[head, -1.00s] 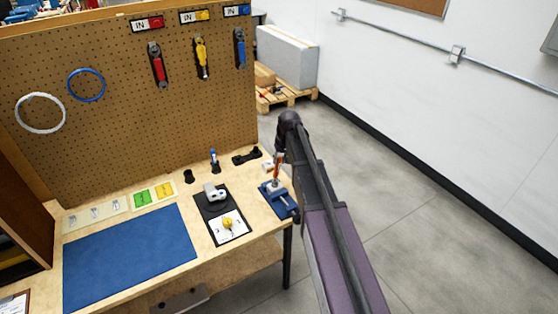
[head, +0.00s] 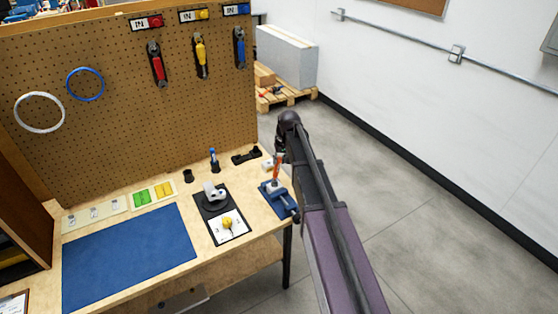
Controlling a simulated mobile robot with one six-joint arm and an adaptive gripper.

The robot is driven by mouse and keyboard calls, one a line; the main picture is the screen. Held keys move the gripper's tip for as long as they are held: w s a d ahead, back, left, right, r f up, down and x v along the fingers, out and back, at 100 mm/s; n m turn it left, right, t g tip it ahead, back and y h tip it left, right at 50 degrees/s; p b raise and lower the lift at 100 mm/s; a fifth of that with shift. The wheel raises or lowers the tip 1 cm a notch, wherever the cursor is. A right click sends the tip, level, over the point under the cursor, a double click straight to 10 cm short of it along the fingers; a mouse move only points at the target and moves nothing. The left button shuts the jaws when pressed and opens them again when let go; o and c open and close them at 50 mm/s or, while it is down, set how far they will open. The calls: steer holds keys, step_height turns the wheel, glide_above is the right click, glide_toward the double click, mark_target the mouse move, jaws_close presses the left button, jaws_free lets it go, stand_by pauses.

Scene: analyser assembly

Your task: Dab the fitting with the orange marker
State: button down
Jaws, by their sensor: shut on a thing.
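The orange marker (head: 276,170) is held by my gripper (head: 279,156), which is small and partly hidden by my arm. The marker points down over the blue vise (head: 276,195) at the right end of the bench. A small pale piece (head: 273,185) sits in the vise, right under the marker; it may be the fitting. I cannot tell whether the marker tip touches it.
A black mat with a grey-white device (head: 214,192) and a yellow knob (head: 228,223) lies left of the vise. A blue marker (head: 214,159) stands upright behind it. The blue work mat (head: 130,258) is clear. The bench's right edge is close to the vise.

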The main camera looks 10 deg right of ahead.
steer(key=shift+f+b, duration=0.4)
stand_by(1.7)
steer(key=shift+r, duration=0.2)
steer(key=shift+r+p, duration=3.35)
steer(key=shift+p, duration=0.2)
